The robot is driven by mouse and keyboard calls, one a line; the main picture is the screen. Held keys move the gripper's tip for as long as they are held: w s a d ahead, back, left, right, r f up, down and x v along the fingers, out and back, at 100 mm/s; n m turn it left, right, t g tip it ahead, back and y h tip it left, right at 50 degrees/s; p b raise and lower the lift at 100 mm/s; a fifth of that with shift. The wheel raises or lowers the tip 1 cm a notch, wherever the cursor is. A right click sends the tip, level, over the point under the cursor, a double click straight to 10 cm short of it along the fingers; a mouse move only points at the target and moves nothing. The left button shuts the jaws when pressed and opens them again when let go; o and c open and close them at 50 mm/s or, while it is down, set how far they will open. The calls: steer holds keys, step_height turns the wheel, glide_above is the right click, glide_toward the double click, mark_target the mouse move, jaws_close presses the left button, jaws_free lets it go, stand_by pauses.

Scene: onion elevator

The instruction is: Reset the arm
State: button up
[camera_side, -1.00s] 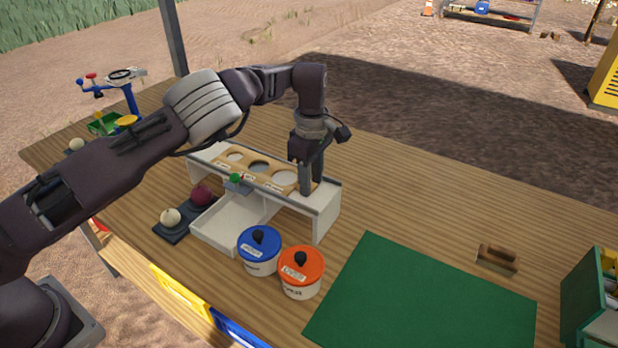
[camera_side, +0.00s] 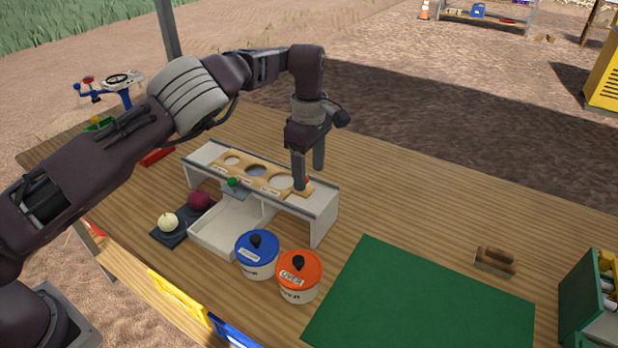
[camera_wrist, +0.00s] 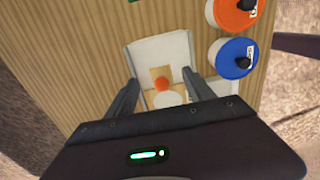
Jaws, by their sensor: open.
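My gripper (camera_side: 309,177) is open, fingers pointing down, above the right end of a white stand (camera_side: 325,205) topped with a wooden panel with round holes (camera_side: 262,183). The wrist view shows its two fingers (camera_wrist: 162,95) spread apart with a small orange-red knob (camera_wrist: 161,83) showing between them. That knob (camera_side: 306,181) also shows beside a fingertip in the side view; whether they touch I cannot tell. A green knob (camera_side: 233,182) sits at the stand's front edge. My arm reaches in from the left, bent over the table.
A white tray (camera_side: 214,242) sits at the stand's front. A white onion (camera_side: 168,222) and a red onion (camera_side: 199,201) lie to its left. A blue-lidded pot (camera_side: 257,254) and an orange-lidded pot (camera_side: 299,276) stand in front. A green mat (camera_side: 420,300) lies bare at right.

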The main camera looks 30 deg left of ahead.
steer(key=shift+r, duration=1)
steer(key=shift+a+r, duration=0.15)
steer(key=shift+r, duration=0.1)
steer(key=s+a+r+m+t+h, duration=0.1)
steer(key=s+a+r, duration=0.2)
steer(key=r, duration=0.3)
steer(key=s+a+r+m+h, duration=0.1)
steer(key=s+a+r, duration=0.15)
steer(key=r, duration=0.45)
steer(key=s+a+r+m+t, duration=0.2)
steer(key=s+a+r+m, duration=0.15)
steer(key=s+r, duration=0.55)
steer(key=s+f+m+t+y, duration=0.1)
steer(key=s+f+m, duration=0.2)
steer(key=s, duration=0.9)
steer(key=s+f+m+t+y, duration=0.1)
steer(key=s+f+m, duration=0.2)
steer(key=s+m, duration=0.6)
steer(key=s, duration=0.4)
steer(key=shift+d+t, duration=0.15)
steer(key=shift+t, duration=0.15)
